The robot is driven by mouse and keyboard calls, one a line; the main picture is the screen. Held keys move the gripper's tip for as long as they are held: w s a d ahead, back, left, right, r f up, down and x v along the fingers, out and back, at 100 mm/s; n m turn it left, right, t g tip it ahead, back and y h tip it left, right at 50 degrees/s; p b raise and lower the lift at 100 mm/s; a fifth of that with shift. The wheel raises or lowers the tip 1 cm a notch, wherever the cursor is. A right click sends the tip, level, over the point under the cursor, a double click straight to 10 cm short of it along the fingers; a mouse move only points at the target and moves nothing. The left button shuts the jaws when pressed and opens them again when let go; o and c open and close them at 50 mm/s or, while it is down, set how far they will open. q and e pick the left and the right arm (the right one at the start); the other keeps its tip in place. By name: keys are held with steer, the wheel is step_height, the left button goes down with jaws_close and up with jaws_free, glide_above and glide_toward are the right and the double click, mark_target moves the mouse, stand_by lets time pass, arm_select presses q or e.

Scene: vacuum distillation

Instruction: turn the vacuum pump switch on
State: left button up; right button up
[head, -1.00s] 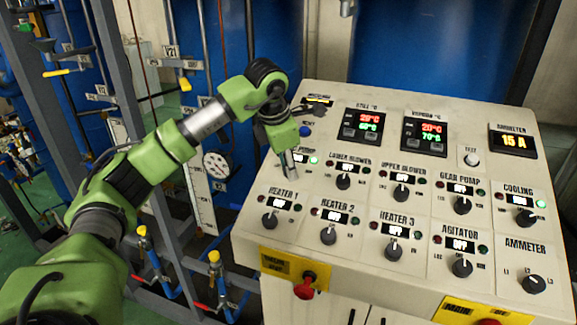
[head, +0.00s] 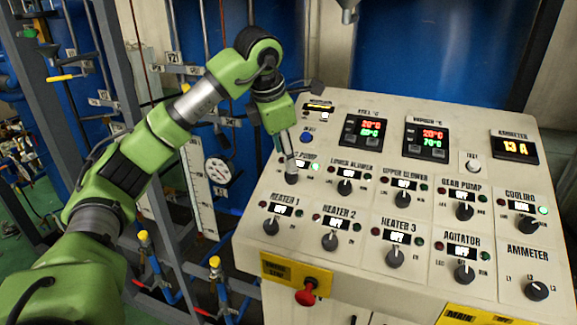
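The vacuum pump switch is a dark knob (head: 291,179) at the left end of the upper switch row on the sloped control panel. Its label is partly hidden, with "PUMP" showing. A green lamp (head: 315,167) beside it is lit. My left gripper (head: 290,170) reaches down from above with its slim fingertips at the knob. The fingers are seen nearly edge-on, so I cannot tell whether they grip it or only touch it. They hide part of the switch and its display. My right gripper is not in view.
The lower blower knob (head: 345,187) is close on the right, and the heater 1 knob (head: 271,226) is below. A blue button (head: 307,138) sits just above. A red emergency-type knob (head: 307,294) sticks out at the panel's front. The ammeter (head: 515,148) reads 13 A.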

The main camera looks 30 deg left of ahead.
arm_select(q)
steer(key=v, duration=0.5)
steer(key=shift+f, duration=0.1)
stand_by(0.4)
